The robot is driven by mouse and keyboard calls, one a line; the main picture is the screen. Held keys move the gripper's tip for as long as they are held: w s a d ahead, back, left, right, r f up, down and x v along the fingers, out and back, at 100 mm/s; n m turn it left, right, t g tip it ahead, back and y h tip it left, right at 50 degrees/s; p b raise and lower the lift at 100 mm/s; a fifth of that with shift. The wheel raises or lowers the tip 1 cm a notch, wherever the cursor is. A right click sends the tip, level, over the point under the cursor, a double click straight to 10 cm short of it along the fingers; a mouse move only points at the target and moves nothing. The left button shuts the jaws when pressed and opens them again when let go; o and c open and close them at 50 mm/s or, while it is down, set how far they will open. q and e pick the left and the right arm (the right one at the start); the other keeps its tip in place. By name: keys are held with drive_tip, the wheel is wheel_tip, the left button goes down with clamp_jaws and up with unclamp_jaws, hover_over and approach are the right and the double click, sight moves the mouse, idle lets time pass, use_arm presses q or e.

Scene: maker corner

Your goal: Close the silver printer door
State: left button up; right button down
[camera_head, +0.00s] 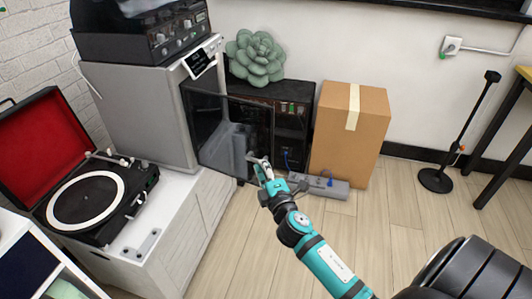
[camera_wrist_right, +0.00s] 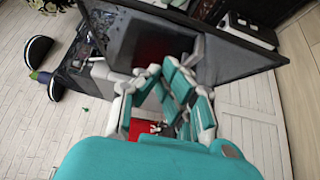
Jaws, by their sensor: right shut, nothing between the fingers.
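The silver printer (camera_head: 142,112) is a grey box on a white cabinet at the left of the head view. Its door (camera_head: 215,125), a dark see-through panel with a black frame, stands open, swung out to the right of the box. My right gripper (camera_head: 258,162) is shut and empty, near the lower right part of the door. I cannot tell whether it touches the panel. In the right wrist view the gripper (camera_wrist_right: 165,85) shows with its fingers together, and a dark-framed panel, likely the door (camera_wrist_right: 225,58), lies just beyond it. My left gripper is not in view.
A record player (camera_head: 85,200) with a red-lined lid sits on the white cabinet (camera_head: 185,235). A cardboard box (camera_head: 350,135), a dark shelf unit (camera_head: 292,115) and a grey power strip (camera_head: 325,188) stand behind the gripper. Wooden floor (camera_head: 400,220) is open at right.

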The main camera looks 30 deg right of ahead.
sight(261, 143)
drive_tip(key=shift+w+d, duration=1.05)
drive_tip(key=shift+w, duration=0.25)
drive_tip(key=shift+w+d, duration=1.05)
drive_tip(key=shift+w, duration=0.25)
